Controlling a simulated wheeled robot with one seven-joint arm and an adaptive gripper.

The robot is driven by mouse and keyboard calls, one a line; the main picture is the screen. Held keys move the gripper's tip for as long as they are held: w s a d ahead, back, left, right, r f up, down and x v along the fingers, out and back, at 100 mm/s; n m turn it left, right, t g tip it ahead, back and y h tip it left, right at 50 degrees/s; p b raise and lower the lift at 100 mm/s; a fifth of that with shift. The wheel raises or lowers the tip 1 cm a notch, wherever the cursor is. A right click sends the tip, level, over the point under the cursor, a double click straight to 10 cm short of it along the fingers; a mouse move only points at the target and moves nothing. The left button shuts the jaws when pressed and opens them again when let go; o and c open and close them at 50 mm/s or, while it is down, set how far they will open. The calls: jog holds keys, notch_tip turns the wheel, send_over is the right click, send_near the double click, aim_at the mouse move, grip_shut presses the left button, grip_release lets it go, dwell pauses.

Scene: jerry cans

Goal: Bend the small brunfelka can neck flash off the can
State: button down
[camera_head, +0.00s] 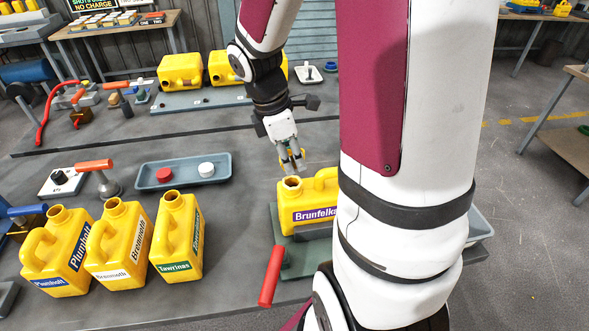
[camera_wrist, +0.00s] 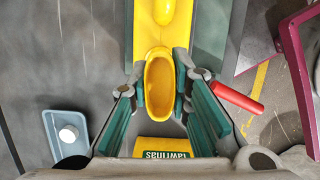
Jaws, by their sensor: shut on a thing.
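The yellow Brunfelka can (camera_head: 310,213) stands upright in the head view, partly hidden behind my arm. Its open neck (camera_head: 292,183) faces up. My gripper (camera_head: 292,163) points down at this neck. In the wrist view, my gripper (camera_wrist: 160,74) has its fingertips on both sides of the oval yellow neck piece (camera_wrist: 158,88), shut on yellow material there. I take this as the neck flash (camera_wrist: 178,106), a small yellow bit beside the right finger; its border with the neck cannot be told clearly.
Several yellow cans, including Plumholt (camera_head: 58,254) and Tawrinas (camera_head: 178,240), stand at the left. A blue tray (camera_head: 222,179) holds a red and a white cap. A red lever handle (camera_head: 272,275) sticks out at the front, close to the Brunfelka can.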

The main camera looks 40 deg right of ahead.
jog(key=shift+s+d+p+v, duration=0.1)
jog(key=shift+d+p+v, duration=0.05)
jog(key=shift+p+v, duration=0.55)
jog(key=shift+s+d+p+v, duration=0.15)
jog(key=shift+p+v, duration=0.3)
jog(key=shift+v, duration=0.45)
jog(key=shift+s+d+p+v, duration=0.1)
jog(key=shift+d+p+v, duration=0.1)
jog(key=shift+p+v, duration=0.5)
jog(key=shift+r, duration=0.2)
jog(key=shift+w, duration=0.15)
